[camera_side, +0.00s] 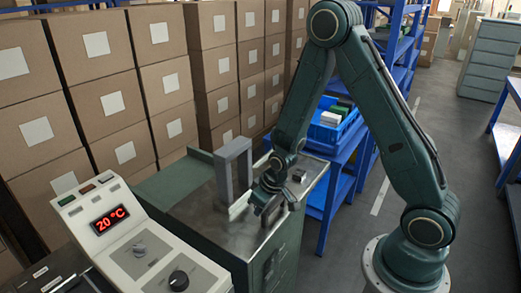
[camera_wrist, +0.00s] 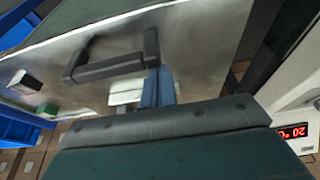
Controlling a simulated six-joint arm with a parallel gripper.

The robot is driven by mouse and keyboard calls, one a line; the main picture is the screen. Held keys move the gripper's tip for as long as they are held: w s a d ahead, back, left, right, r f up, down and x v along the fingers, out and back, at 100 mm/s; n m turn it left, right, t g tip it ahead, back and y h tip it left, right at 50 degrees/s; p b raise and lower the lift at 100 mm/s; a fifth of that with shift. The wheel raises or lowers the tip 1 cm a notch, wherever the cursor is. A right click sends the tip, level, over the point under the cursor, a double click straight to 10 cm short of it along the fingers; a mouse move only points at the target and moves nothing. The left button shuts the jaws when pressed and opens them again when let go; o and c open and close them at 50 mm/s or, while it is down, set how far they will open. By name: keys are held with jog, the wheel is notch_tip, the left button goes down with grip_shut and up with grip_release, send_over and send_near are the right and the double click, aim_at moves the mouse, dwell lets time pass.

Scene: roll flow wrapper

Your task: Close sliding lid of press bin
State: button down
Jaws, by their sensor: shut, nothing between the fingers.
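The press bin is a green cabinet with a worn metal top (camera_side: 205,215); this metal surface fills the upper part of the wrist view (camera_wrist: 190,40). A dark bar handle (camera_wrist: 112,66) stands on the metal in the wrist view. My gripper (camera_side: 262,202) is low over the top, beside an upright grey frame (camera_side: 229,170). In the wrist view my gripper's bluish fingers (camera_wrist: 158,88) are together and empty, close to one end of the handle. I cannot tell whether they touch it. The lid's edge and how far it is open are unclear.
A control box (camera_side: 140,245) with a red 20 °C display stands at the left. A small dark block (camera_side: 299,175) sits near the top's right edge. A blue shelf with a blue bin (camera_side: 330,125) is behind on the right. Stacked cartons (camera_side: 100,105) line the back.

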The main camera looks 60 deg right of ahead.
aim_at(250, 220)
jog(key=w, duration=0.3)
jog(key=shift+w+r, duration=0.1)
jog(key=shift+w, duration=0.3)
jog(key=v, duration=1)
jog(key=shift+r, duration=0.1)
jog(key=s+a+r+t, duration=0.1)
jog(key=s+r, duration=0.3)
jog(key=r, duration=0.3)
jog(key=s+a+r, duration=0.1)
jog(key=s+r, duration=0.4)
jog(key=r, duration=0.2)
jog(key=s+a+r, duration=0.1)
jog(key=s+r, duration=0.4)
jog(key=s, duration=0.7)
jog(key=shift+a+t, duration=0.15)
jog(key=shift+t, duration=0.25)
